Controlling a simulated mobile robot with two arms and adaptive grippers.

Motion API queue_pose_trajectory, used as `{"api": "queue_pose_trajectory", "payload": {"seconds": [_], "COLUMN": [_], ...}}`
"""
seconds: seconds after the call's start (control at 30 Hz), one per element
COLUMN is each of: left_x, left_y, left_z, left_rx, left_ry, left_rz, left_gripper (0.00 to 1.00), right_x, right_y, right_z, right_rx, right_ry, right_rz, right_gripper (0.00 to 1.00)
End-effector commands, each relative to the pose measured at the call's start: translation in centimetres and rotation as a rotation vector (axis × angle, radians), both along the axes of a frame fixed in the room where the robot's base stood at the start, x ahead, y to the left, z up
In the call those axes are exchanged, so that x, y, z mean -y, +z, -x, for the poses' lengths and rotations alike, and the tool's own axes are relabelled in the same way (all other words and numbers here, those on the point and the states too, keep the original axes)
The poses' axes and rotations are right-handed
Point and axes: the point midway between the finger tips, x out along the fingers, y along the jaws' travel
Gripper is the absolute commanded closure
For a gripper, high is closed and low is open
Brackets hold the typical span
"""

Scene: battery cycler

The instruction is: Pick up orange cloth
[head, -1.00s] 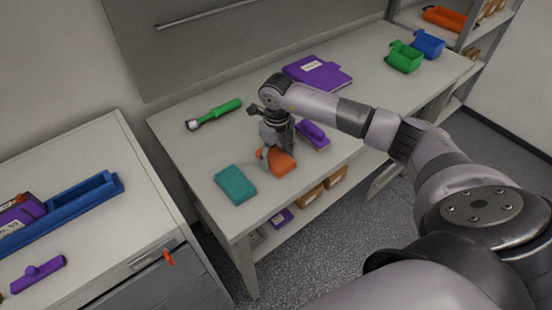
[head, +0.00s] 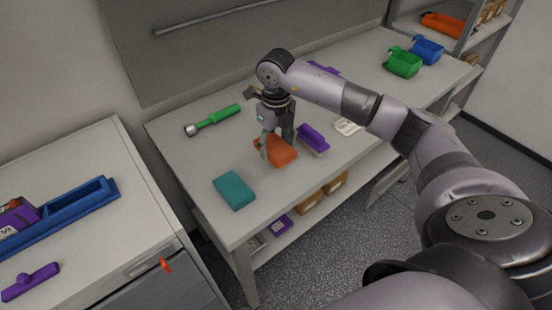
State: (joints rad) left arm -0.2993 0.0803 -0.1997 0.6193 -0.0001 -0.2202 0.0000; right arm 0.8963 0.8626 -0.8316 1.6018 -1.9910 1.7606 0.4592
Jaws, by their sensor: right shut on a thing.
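The orange cloth (head: 277,150) is a folded block-like pad at the middle of the workbench (head: 330,190). My right gripper (head: 276,145) points down over it, with its fingers closed on the cloth's sides. I cannot tell whether the cloth is clear of the bench top. A teal cloth (head: 234,190) lies flat to the left and nearer the front edge. My left gripper is not in view.
A purple brush (head: 313,138) lies close right of the orange cloth. A green-handled tool (head: 213,119) lies behind left. A cabinet (head: 110,215) with a blue tray (head: 60,217) is left.

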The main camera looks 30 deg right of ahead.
Motion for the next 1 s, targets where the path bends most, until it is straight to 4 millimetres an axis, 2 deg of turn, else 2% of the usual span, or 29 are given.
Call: {"api": "queue_pose_trajectory", "payload": {"seconds": [0.03,0.2,0.4,0.6,0.97,1.0], "left_x": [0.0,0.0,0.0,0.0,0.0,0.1], "left_y": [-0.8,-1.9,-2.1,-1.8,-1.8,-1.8], "left_z": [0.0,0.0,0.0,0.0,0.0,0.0], "left_rx": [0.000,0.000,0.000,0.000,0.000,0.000], "left_ry": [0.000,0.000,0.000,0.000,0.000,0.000], "left_rz": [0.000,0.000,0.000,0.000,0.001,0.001], "left_gripper": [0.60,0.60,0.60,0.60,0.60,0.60], "right_x": [0.0,0.0,0.0,0.1,0.0,0.0], "right_y": [1.4,6.7,11.5,13.2,13.5,13.5], "right_z": [-0.3,-0.2,-0.1,-0.1,0.0,0.0], "right_rx": [0.011,0.009,0.005,0.002,0.001,0.001], "right_ry": [0.000,0.000,-0.001,-0.002,-0.002,-0.002], "right_rz": [0.000,-0.001,0.001,0.001,-0.001,-0.001], "right_gripper": [0.68,0.68,0.68,0.68,0.68,0.44]}}
